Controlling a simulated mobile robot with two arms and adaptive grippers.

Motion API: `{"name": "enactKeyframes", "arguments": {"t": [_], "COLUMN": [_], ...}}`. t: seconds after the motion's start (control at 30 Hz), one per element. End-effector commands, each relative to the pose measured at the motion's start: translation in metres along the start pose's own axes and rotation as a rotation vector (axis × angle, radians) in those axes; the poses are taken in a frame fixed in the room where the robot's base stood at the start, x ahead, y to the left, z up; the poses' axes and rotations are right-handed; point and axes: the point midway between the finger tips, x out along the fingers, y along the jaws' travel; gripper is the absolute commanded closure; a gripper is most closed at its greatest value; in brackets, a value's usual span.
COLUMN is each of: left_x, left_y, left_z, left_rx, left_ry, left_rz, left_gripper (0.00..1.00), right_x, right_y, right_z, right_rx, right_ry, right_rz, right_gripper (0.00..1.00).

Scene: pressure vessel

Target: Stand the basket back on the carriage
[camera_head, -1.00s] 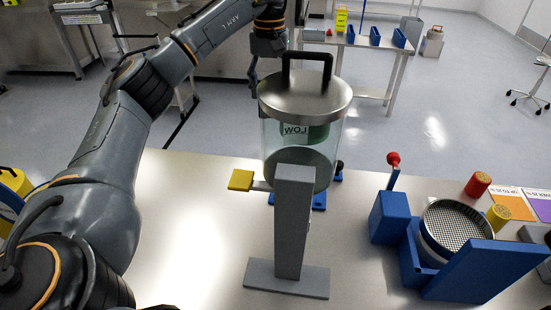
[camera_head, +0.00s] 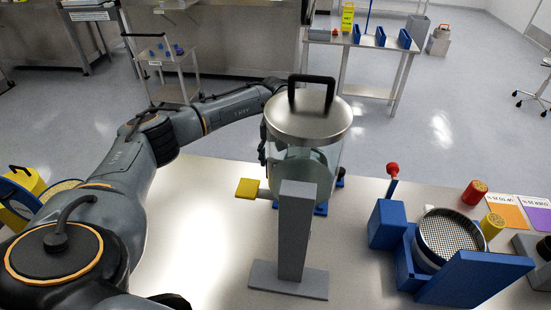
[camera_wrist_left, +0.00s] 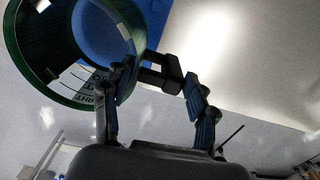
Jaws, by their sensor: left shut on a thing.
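A clear vessel with a steel lid and black handle (camera_head: 308,114) stands behind a grey post on the table in the head view. In the left wrist view, a green-rimmed cylinder (camera_wrist_left: 45,82), apparently the basket, has a dark inside and a white lettered label. A black handle-like piece sits at its side. My left gripper (camera_wrist_left: 160,76) is shut on that piece. In the head view the left gripper (camera_head: 263,150) is mostly hidden behind the vessel. Blue parts (camera_head: 321,208), possibly the carriage, show low behind the post; their contact with the basket is hidden. My right gripper is not seen.
A yellow tab (camera_head: 247,188) juts left of the vessel. A mesh sieve (camera_head: 450,232) sits in a blue holder (camera_head: 475,278) on the right, near red (camera_head: 475,192) and yellow (camera_head: 492,226) containers.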

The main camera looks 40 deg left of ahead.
Motion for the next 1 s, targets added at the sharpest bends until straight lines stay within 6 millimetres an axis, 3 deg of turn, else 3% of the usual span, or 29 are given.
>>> {"name": "enactKeyframes", "arguments": {"t": [0.13,0.43,0.47,0.57,1.0], "left_x": [0.011,0.014,0.015,0.013,0.008], "left_y": [0.000,0.000,-0.001,0.000,0.000], "left_z": [-0.001,-0.001,-0.001,0.000,-0.001], "left_rx": [0.000,0.000,0.000,0.000,0.000], "left_ry": [0.002,0.003,0.002,0.002,0.004], "left_rz": [0.001,0.001,-0.001,0.000,0.002], "left_gripper": [0.98,0.98,0.40,0.20,0.20], "right_x": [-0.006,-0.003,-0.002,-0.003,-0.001], "right_y": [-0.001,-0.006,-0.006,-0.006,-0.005], "right_z": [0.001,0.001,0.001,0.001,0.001], "right_rx": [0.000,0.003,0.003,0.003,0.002], "right_ry": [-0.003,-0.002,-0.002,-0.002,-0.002], "right_rz": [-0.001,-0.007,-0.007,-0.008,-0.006], "right_gripper": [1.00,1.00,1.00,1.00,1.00]}}
